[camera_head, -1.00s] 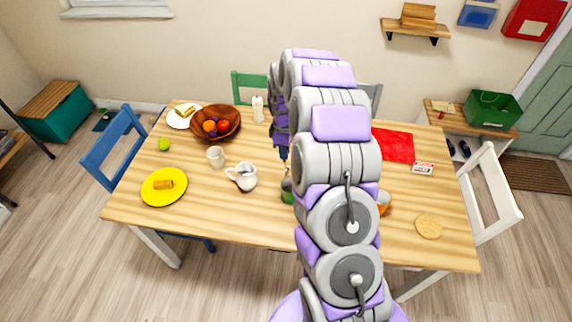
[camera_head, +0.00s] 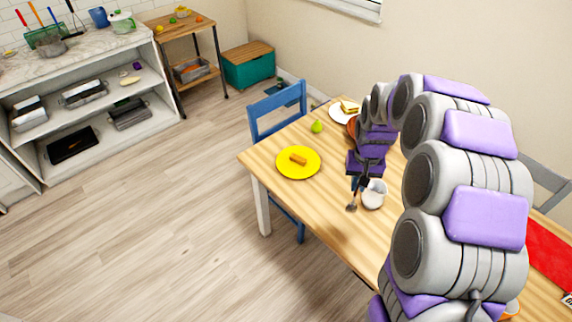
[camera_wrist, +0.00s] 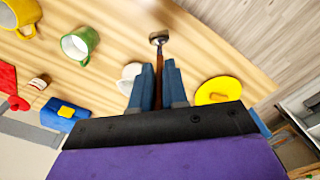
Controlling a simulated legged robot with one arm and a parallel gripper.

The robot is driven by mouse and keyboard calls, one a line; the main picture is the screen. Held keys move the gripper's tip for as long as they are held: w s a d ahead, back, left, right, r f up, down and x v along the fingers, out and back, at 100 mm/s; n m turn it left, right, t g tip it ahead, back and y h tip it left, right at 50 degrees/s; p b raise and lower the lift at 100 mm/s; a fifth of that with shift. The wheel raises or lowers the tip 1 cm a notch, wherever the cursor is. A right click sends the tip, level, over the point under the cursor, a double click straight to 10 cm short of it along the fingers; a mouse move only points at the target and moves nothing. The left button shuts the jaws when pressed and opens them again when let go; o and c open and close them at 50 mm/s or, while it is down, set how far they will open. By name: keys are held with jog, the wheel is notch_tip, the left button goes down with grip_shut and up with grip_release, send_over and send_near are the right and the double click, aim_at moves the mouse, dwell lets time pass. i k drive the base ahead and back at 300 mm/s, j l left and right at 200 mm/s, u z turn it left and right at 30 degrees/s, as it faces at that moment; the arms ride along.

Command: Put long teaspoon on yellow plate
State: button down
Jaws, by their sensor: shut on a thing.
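My gripper (camera_wrist: 159,88) has blue fingers shut on the brown handle of the long teaspoon (camera_wrist: 159,55). The spoon's metal bowl sticks out past the fingertips. In the head view the spoon (camera_head: 351,207) hangs below my gripper (camera_head: 357,184), beside the white jug, with its bowl end low. The yellow plate (camera_head: 298,174) lies to the left of my gripper on the wooden table, with a brown piece of food (camera_head: 298,159) on it. The plate also shows in the wrist view (camera_wrist: 208,97), right of the fingers.
The white jug (camera_head: 375,195) is close beside my gripper. A green apple (camera_head: 316,126) and a white plate with a sandwich (camera_head: 347,112) lie farther back. A blue chair (camera_head: 277,103) stands at the table's left end. The table (camera_head: 285,203) is bare in front of the yellow plate.

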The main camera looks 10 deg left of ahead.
aim_at(288, 154)
jog(key=i+j+u, duration=0.15)
jog(key=u, duration=0.35)
jog(key=i+u, duration=0.45)
jog(key=k, duration=0.1)
